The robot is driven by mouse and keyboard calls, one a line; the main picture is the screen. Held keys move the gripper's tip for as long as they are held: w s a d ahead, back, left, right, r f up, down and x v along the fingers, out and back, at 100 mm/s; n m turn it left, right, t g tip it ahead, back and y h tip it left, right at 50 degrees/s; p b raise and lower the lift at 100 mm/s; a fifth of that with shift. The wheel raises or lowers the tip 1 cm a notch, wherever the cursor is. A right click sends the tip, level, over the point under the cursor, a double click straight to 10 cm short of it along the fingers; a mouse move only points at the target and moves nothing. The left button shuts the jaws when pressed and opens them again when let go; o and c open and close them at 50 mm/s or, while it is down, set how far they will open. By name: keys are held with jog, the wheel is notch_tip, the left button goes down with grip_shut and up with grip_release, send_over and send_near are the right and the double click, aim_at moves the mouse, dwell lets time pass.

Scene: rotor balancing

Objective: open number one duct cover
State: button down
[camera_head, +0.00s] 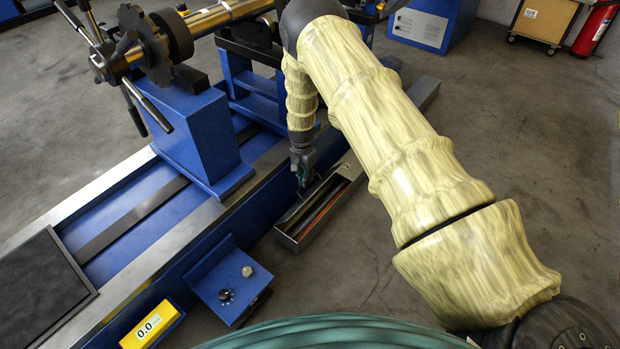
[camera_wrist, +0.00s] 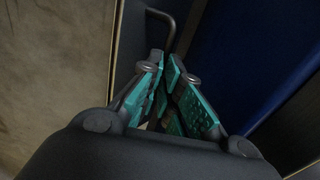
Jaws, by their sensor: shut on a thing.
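A long metal duct (camera_head: 288,240) lies on the floor beside the blue machine bed. Its near section is open on top and shows an orange-red strand (camera_head: 325,207) inside. My gripper (camera_head: 303,187) is low at the left side of this open section. In the wrist view my gripper's teal-padded fingers (camera_wrist: 166,62) are closed together on a thin bent metal handle (camera_wrist: 173,37). A dark grey plate (camera_wrist: 128,45) lies beside the handle; this looks like the duct cover. The fingers hide the handle's lower part. No number label is readable.
The blue machine bed (camera_head: 245,187) runs close along the left of the duct. Bare floor (camera_head: 540,190) is free to the right.

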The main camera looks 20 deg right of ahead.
jog(key=shift+w+a+f, duration=0.1)
jog(key=shift+a+f, duration=0.05)
jog(key=shift+f, duration=0.35)
jog(key=c, duration=1.7)
grip_release()
jog(key=shift+f, duration=0.25)
jog(key=shift+o, duration=0.7)
jog(key=shift+f, duration=0.2)
jog(key=shift+w+r, duration=0.1)
jog(key=shift+r, duration=0.45)
notch_tip(320, 180, up, 12)
jog(key=shift+w+a+f+p, duration=0.2)
jog(key=shift+w+p, duration=0.1)
jog(key=shift+w, duration=0.1)
